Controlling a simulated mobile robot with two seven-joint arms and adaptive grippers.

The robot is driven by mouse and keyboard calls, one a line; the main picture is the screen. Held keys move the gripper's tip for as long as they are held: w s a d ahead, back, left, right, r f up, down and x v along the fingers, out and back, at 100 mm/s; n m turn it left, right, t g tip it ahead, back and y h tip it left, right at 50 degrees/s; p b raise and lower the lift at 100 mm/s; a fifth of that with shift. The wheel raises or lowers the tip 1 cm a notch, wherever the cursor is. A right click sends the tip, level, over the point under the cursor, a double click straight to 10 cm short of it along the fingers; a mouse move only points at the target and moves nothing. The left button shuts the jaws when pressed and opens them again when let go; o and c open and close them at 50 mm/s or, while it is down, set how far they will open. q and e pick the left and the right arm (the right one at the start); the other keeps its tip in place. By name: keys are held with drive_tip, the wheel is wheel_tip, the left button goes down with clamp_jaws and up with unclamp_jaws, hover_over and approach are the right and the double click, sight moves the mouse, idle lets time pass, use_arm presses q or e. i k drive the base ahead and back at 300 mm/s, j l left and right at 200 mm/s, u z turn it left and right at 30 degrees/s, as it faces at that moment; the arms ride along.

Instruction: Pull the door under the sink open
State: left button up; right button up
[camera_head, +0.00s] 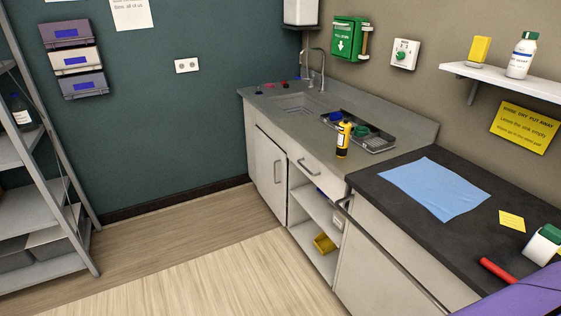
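The white door (267,170) under the sink is in the middle of the head view, in the front of the grey sink unit. It has an upright bar handle (277,171) near its right edge. The door looks shut, with a dark line along its edges. The sink basin (296,104) with its tall tap (320,70) is set in the worktop above it. Neither of my grippers is in view, so nothing is seen touching the door or its handle.
Open shelves (316,208) with a yellow bin (324,243) stand right of the door, below a drawer. A black worktop (480,190) with a blue cloth (434,188) is nearer. A metal rack (35,160) stands at the left. The floor (205,255) before the door is clear.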

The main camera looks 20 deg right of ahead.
sight(271, 160)
drive_tip(key=i+l+z, duration=0.25)
drive_tip(key=i, duration=1.15)
drive_tip(key=i+z, duration=0.3)
drive_tip(key=i, duration=1.1)
